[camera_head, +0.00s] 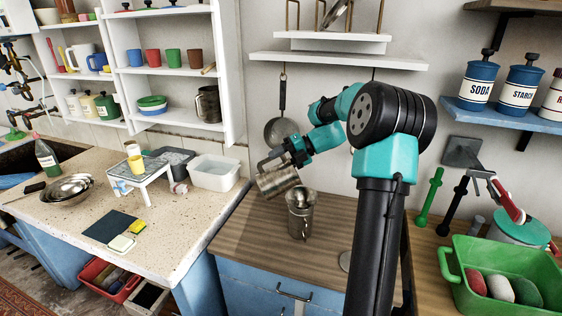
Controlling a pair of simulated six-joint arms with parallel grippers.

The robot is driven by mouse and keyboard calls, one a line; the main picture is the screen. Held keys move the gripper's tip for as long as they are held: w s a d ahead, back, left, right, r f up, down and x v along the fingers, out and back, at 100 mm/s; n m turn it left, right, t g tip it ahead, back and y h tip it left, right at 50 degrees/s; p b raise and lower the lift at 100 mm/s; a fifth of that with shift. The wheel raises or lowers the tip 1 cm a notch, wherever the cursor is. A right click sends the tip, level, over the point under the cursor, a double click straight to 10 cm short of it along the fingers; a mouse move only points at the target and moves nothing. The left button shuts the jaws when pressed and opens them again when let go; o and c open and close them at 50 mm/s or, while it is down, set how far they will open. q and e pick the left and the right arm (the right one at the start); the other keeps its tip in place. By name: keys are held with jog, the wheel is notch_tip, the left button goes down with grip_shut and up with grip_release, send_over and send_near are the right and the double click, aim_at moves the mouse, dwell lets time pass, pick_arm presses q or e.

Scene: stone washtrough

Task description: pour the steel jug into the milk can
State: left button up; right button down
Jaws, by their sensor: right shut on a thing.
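The steel jug (276,181) is in the head camera view near the middle, held up off the counter and tilted. My right gripper (277,158) is shut on it at its upper side. The milk can (300,220), a grey metal vessel, stands upright on the wooden counter just below and right of the jug. The jug's lower right end is close to the can's top; I cannot tell whether they touch. No liquid stream can be made out. My left gripper is not in view.
The wooden counter (245,230) is clear around the can. A white basin (214,172) stands to the left on the stone top. A green crate (462,290) with brushes or sponges stands at the right.

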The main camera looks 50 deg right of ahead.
aim_at(268, 159)
jog(key=shift+w+a+r+g+h, duration=0.2)
jog(key=shift+w+a+g+h, duration=0.3)
jog(key=shift+g+h, duration=0.15)
jog(key=shift+a, duration=0.1)
jog(key=shift+w+a+r+g+h, duration=0.1)
jog(key=shift+w+a+g+h, duration=0.25)
jog(key=shift+a+h, duration=0.1)
jog(key=shift+w+a+g+h, duration=0.25)
jog(key=shift+g+h, duration=0.05)
jog(key=shift+h, duration=0.1)
